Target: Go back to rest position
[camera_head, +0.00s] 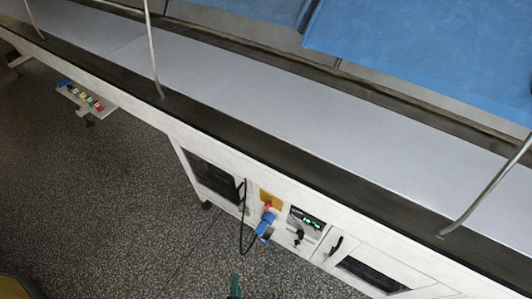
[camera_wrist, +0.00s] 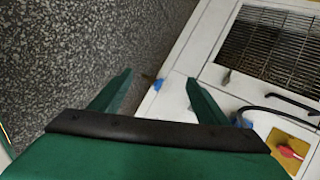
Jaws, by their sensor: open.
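My gripper (camera_wrist: 158,85) shows in the wrist view as two green fingers spread apart on a dark bar, with nothing between them. It points down toward the speckled floor and the edge of a white cabinet front. In the head view only a small green tip of my gripper (camera_head: 235,286) shows at the bottom edge, below the machine's front. The rest of my arm is out of that view.
The long white machine (camera_head: 175,141) runs diagonally, with a control panel (camera_head: 307,221), a red switch on a yellow plate (camera_head: 270,199) and a blue plug (camera_head: 265,225) with a black cable. A vent grille (camera_wrist: 270,45) is close right of my gripper.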

